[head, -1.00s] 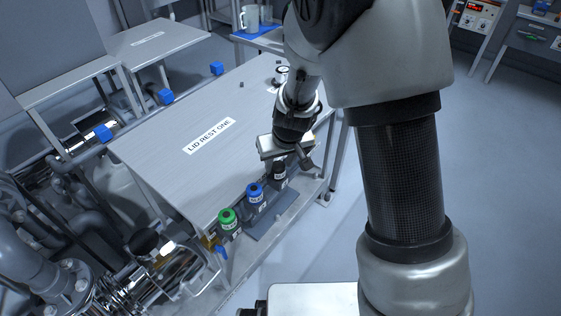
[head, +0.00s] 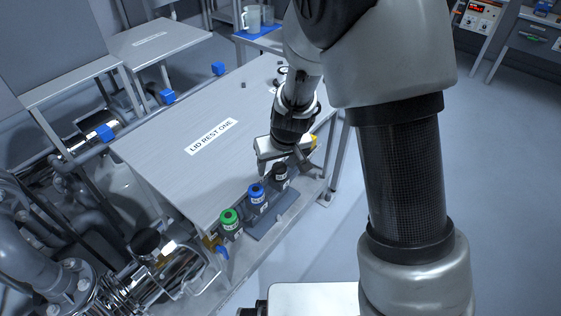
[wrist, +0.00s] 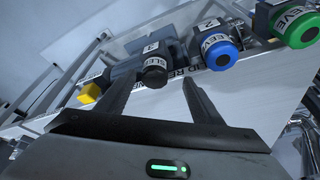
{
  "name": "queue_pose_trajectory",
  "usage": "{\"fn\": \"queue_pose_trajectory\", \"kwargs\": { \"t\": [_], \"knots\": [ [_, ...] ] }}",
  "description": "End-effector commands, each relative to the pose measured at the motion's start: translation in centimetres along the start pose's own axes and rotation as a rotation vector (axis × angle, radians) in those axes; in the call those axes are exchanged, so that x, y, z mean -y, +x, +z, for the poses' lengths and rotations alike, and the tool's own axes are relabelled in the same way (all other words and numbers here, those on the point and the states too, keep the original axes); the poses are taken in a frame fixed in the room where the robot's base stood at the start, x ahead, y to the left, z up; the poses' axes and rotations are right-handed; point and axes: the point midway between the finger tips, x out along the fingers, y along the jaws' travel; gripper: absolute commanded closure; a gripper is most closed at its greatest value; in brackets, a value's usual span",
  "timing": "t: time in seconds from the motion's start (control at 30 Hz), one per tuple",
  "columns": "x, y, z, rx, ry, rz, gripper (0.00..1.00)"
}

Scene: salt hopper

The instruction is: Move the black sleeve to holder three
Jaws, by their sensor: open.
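A blue sleeve (head: 257,192) stands in the middle and a green one (head: 230,218) at the left. My gripper (head: 290,163) is open and empty, just above and behind the black sleeve in the head view. In the wrist view, the black sleeve (wrist: 155,73) shows between the fingertips of my gripper (wrist: 158,82), apparently beyond them. I cannot tell whether they touch.
The table (head: 175,125) bears a "LID REST ONE" label and is mostly clear. A yellow part (wrist: 90,92) lies beside the rack, near the gripper. Shiny pipework (head: 170,270) stands at the lower left. The floor to the right is open.

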Motion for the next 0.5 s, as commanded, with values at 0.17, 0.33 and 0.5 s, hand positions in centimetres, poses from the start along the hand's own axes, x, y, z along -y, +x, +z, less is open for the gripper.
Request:
{"fn": "queue_pose_trajectory", "kwargs": {
  "t": [0.17,0.33,0.5],
  "knots": [
    [-0.3,-1.2,-0.2,-0.005,0.003,0.005,0.40],
    [-0.5,-2.1,-0.3,-0.007,0.005,0.006,0.40],
    [-0.5,-3.0,-0.3,-0.008,0.006,0.007,0.40]
  ]
}}
